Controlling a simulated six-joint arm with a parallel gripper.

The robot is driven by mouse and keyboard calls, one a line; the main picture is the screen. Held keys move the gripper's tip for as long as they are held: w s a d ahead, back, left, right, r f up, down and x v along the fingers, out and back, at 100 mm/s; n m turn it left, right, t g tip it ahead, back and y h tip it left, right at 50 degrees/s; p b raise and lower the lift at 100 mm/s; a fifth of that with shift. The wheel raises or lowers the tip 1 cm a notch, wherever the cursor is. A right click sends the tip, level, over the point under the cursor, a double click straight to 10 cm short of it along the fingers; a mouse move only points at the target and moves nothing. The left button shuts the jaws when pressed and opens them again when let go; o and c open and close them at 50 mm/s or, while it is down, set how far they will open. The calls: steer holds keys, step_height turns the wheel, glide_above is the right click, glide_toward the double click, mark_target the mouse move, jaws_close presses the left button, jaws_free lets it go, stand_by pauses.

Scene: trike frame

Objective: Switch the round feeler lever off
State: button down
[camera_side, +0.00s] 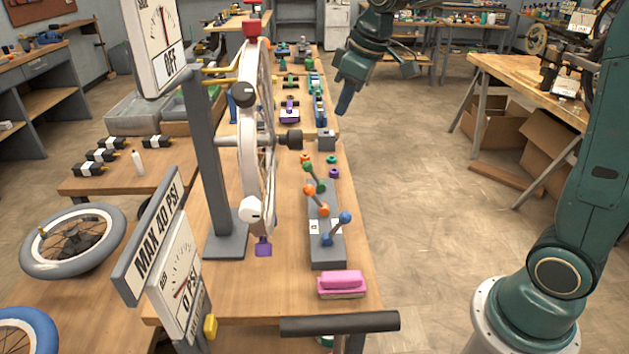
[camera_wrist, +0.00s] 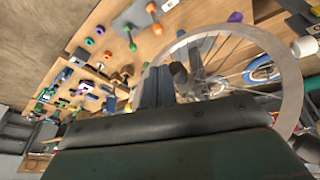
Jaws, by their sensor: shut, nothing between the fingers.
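A grey lever block (camera_side: 327,252) stands on the bench right of the wheel in the side view. It carries several thin levers with ball ends: green (camera_side: 308,167), orange (camera_side: 309,190) and blue (camera_side: 345,217), tilted different ways. I cannot tell which is the round feeler lever; the block's small white labels are too small to read. An upper dial sign (camera_side: 171,62) reads OFF. My gripper (camera_side: 344,102) is shut and empty, up above the far end of the bench, apart from the levers. In the wrist view its fingers (camera_wrist: 156,88) are together.
A spoked wheel (camera_side: 258,150) in a grey stand (camera_side: 208,160) rises left of the levers. A pink brush (camera_side: 342,283) lies in front of the block. A pressure sign (camera_side: 155,235) stands at front left. Open floor lies right of the bench.

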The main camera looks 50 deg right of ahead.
steer(key=w+d+f+n, duration=0.25)
steer(key=w+f, duration=0.35)
steer(key=w, duration=0.3)
steer(key=g, duration=0.1)
glide_above(314, 175)
steer(key=w+a, duration=0.1)
step_height(314, 175, down, 7)
steer(key=shift+a+f+y, duration=0.15)
steer(key=shift+f+y, duration=0.05)
steer(key=shift+y, duration=0.2)
steer(key=shift+n, duration=0.25)
steer(key=x, duration=1)
steer(key=shift+s, duration=0.25)
